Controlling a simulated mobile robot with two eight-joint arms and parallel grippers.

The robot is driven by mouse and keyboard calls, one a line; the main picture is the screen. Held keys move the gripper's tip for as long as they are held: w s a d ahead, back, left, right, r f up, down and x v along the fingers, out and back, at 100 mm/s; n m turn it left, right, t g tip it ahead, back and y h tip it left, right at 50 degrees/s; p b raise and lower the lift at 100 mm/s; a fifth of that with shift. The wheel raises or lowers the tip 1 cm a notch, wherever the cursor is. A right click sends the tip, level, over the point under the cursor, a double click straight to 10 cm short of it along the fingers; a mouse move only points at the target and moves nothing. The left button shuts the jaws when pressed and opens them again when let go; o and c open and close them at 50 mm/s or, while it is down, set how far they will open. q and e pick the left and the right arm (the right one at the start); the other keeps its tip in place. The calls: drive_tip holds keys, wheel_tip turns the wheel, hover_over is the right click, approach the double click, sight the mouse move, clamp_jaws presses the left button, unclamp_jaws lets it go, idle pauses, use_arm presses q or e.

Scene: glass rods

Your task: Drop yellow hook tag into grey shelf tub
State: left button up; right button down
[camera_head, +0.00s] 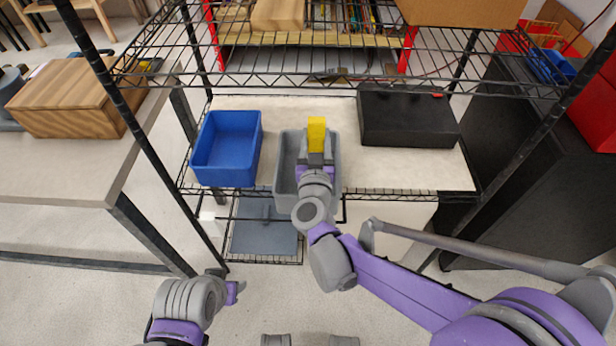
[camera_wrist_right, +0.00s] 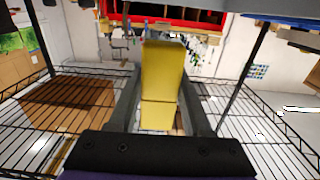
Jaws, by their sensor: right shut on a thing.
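The yellow hook tag (camera_head: 317,130) is a block held upright in my right gripper (camera_head: 316,152). The right wrist view shows the tag (camera_wrist_right: 162,80) between the two fingers of my right gripper (camera_wrist_right: 160,110). The grey shelf tub (camera_head: 284,180) stands on the shelf's middle board, and my right gripper and the tag overlap it in the head view. My right wrist hides much of the tub's inside. The height of the tag over the tub is hard to tell.
A blue tub (camera_head: 228,180) stands left of the grey tub, and a black box (camera_head: 407,118) stands to its right. The wire shelf (camera_head: 330,79) above runs across close to the tag. Dark uprights (camera_head: 150,140) flank the shelf. A wooden box (camera_head: 75,97) rests on the left table.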

wheel_tip(320, 180, down, 2)
drive_tip(key=shift+f+b, duration=0.1)
drive_tip(key=shift+b, duration=0.3)
use_arm(q)
drive_tip(key=shift+w+f, duration=0.1)
drive_tip(key=shift+f, duration=0.7)
use_arm(e)
drive_tip(key=shift+c, duration=1.3)
unclamp_jaws()
drive_tip(key=s, duration=1.1)
drive_tip(key=shift+p, duration=0.35)
use_arm(q)
drive_tip(key=shift+r, duration=0.45)
use_arm(e)
drive_tip(key=shift+w, duration=0.1)
